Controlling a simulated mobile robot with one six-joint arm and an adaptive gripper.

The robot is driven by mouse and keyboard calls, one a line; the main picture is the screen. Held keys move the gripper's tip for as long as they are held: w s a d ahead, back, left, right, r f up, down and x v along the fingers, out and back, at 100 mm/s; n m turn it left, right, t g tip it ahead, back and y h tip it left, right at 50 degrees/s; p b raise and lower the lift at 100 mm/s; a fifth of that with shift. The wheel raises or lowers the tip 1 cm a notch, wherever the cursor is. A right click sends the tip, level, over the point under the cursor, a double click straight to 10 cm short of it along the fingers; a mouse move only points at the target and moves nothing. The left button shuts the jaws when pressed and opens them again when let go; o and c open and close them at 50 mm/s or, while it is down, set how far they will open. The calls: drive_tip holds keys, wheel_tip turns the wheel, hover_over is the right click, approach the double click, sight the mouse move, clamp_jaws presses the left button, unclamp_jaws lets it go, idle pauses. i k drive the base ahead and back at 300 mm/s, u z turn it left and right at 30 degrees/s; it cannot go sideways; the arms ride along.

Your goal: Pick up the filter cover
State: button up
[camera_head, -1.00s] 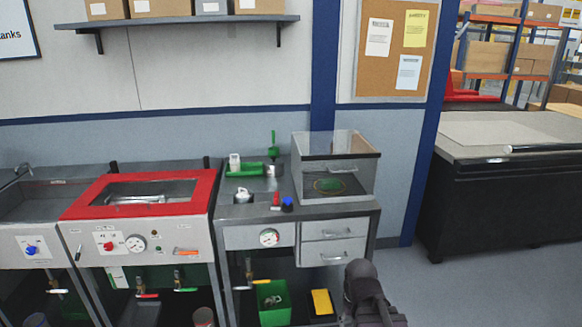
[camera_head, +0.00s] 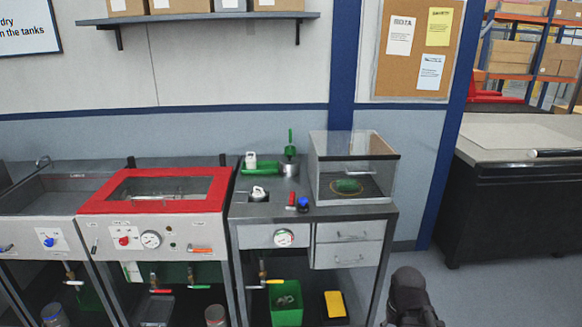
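No part is clearly recognisable as the filter cover at this distance. A small white part (camera_head: 258,194) sits on a dark patch of the right-hand workbench top (camera_head: 240,211). A white bottle-like item (camera_head: 250,160) stands at the back by a green tray (camera_head: 259,169). A dark rounded section of my arm shows at the bottom right, in front of the bench's right side. My gripper's fingers are not visible.
A red-framed washing station (camera_head: 150,190) adjoins the bench on the left. A metal cup (camera_head: 289,170) and small red and blue items stand on the bench. A green bin (camera_head: 286,303) is below. Open floor (camera_head: 445,290) lies to the right, before a dark table (camera_head: 500,210).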

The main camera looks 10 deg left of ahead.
sight(290, 166)
drive_tip(key=u, duration=0.05)
drive_tip(key=i, duration=1)
drive_tip(key=z, duration=0.05)
